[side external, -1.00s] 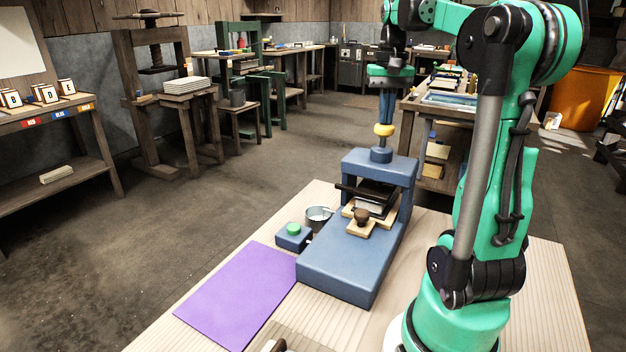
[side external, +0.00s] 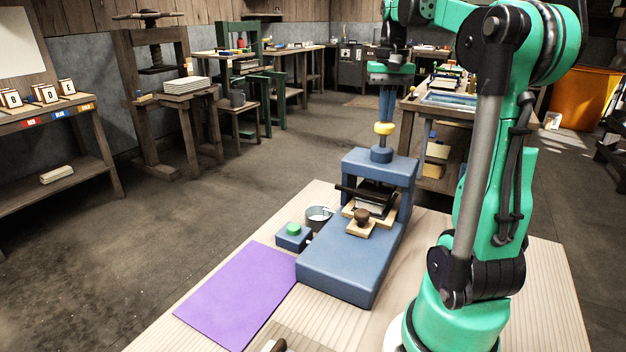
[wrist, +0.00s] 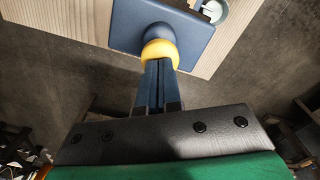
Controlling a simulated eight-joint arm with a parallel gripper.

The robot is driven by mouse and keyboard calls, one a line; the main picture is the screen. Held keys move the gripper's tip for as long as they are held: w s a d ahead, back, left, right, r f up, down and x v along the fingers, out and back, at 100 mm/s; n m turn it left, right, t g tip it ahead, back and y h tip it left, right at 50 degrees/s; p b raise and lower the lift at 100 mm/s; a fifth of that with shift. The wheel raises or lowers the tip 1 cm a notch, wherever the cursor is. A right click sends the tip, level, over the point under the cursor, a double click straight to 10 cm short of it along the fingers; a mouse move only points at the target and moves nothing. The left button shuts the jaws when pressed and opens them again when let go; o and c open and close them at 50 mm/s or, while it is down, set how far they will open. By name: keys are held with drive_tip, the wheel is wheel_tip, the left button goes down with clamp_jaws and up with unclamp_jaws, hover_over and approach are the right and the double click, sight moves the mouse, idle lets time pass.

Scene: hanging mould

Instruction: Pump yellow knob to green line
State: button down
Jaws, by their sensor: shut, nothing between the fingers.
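The yellow knob (side external: 384,128) stands on top of the blue press (side external: 340,265), on a short shaft above a blue collar (side external: 381,154). My gripper (side external: 386,118) points straight down with its blue fingers together, directly over the knob. Its fingertips meet or nearly meet the knob's top; exact contact is hard to tell. In the wrist view, the closed fingers (wrist: 158,66) end at the yellow knob (wrist: 160,51) and hide part of it. I cannot make out a green line in either view.
A dark-handled wooden piece (side external: 361,222) sits in the press opening. A blue box with a green button (side external: 293,230), a metal cup (side external: 318,215) and a purple sheet (side external: 240,295) lie to the left on the pale table (side external: 540,300). Air around the knob is clear.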

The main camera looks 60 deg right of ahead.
wheel_tip(320, 180, up, 6)
drive_tip(key=shift+f, duration=0.1)
idle(0.4)
drive_tip(key=w+a+f+n+t+h, duration=0.1)
drive_tip(key=w+a+f+n, duration=0.25)
drive_tip(key=a, duration=0.25)
drive_tip(key=w+a+f+n+t+h, duration=0.1)
drive_tip(key=w+a+f+n+t, duration=0.1)
drive_tip(key=w+a, duration=0.35)
drive_tip(key=a+f+n+t+y, duration=0.1)
drive_tip(key=a+f+n+t, duration=0.1)
drive_tip(key=a+f, duration=0.3)
drive_tip(key=s+a+f+n+t+y, duration=0.1)
drive_tip(key=a+f+n, duration=0.3)
drive_tip(key=a, duration=0.6)
drive_tip(key=shift+s+a+f+t, duration=0.15)
drive_tip(key=shift+a+f+t, duration=0.15)
drive_tip(key=shift+f+t, duration=0.4)
